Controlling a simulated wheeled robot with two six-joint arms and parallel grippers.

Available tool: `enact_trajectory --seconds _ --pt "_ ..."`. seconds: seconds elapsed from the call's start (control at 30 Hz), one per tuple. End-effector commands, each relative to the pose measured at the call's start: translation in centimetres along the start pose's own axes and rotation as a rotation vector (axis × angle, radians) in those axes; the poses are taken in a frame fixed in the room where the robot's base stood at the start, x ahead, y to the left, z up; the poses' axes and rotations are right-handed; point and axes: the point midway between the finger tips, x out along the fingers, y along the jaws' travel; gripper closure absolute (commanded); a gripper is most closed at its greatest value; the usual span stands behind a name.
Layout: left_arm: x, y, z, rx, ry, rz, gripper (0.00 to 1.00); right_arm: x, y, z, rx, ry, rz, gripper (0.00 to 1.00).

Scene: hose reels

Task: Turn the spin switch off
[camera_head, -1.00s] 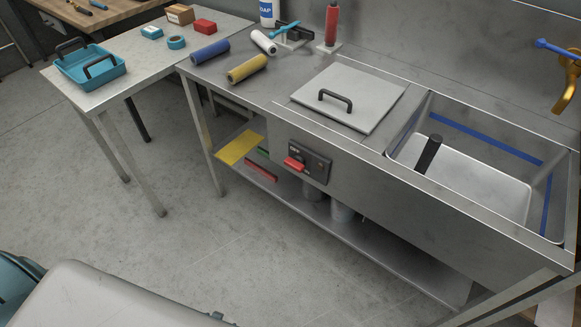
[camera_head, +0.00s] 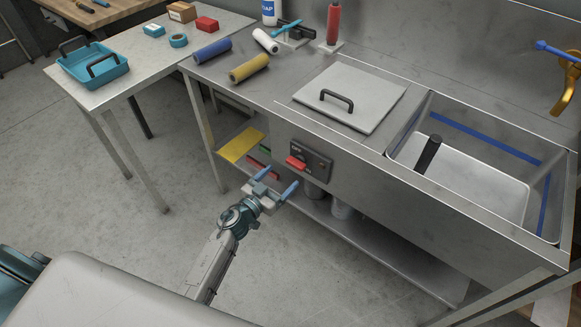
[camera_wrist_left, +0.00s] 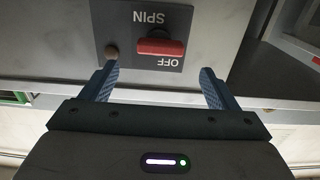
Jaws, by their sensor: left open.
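The spin switch is a red lever (camera_head: 297,162) on a dark panel (camera_head: 319,164) on the front of the metal sink bench. My left gripper (camera_head: 277,181) is open and empty, in front of and a little below the panel. In the left wrist view its two fingers (camera_wrist_left: 160,83) stand apart, one toward each side of the lever, not visibly touching it. My right gripper is not in view.
A lidded cover (camera_head: 362,95) and a sink basin (camera_head: 470,175) are on the bench top above. A lower shelf (camera_head: 385,244) with metal cans (camera_head: 342,207) runs beneath. A side table (camera_head: 100,97) with a teal tray stands left. The floor in front is clear.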

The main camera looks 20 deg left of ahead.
Motion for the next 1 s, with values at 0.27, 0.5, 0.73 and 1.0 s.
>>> enact_trajectory --seconds 0.27,0.5,0.73,1.0 --pt "4.7 0.0 0.1 -0.003 0.000 -0.001 0.18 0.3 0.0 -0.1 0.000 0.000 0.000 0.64" --pt "6.0 0.0 0.1 -0.001 -0.002 -0.001 0.18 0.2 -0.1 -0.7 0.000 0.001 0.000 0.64" --pt "6.0 0.0 0.1 -0.001 -0.002 -0.001 0.20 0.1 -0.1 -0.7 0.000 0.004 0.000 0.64" --pt "6.0 0.0 0.1 -0.001 -0.001 -0.001 0.63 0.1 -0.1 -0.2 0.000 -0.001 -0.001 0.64"
